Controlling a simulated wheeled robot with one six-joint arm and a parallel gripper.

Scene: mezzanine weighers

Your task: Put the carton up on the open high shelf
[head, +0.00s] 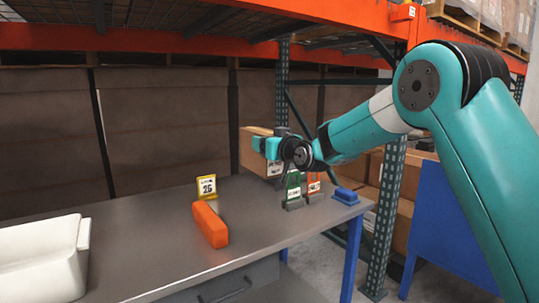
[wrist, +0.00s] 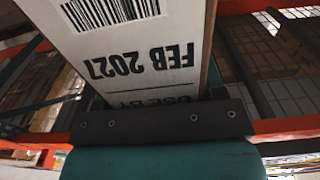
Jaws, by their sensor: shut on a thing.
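The carton (head: 252,148) is a brown box with a white label, held up over the far part of the workbench in the head view. My gripper (head: 272,148) is shut on it from the right. In the wrist view the carton (wrist: 135,50) fills the upper middle, its label upside down with a barcode and "FEB 2027". A dark gripper pad (wrist: 160,122) lies across its near end. The high rack level (head: 150,38) has an orange beam and wire-mesh deck, above the carton in the head view. Its top surface is not visible.
The grey workbench (head: 150,240) bears a white bin (head: 40,265), an orange block (head: 209,224), a yellow "26" sign (head: 207,186), green and orange tags (head: 293,190) and a blue block (head: 346,196). A rack post (head: 385,220) stands right, beside stacked cartons and a blue panel (head: 445,225).

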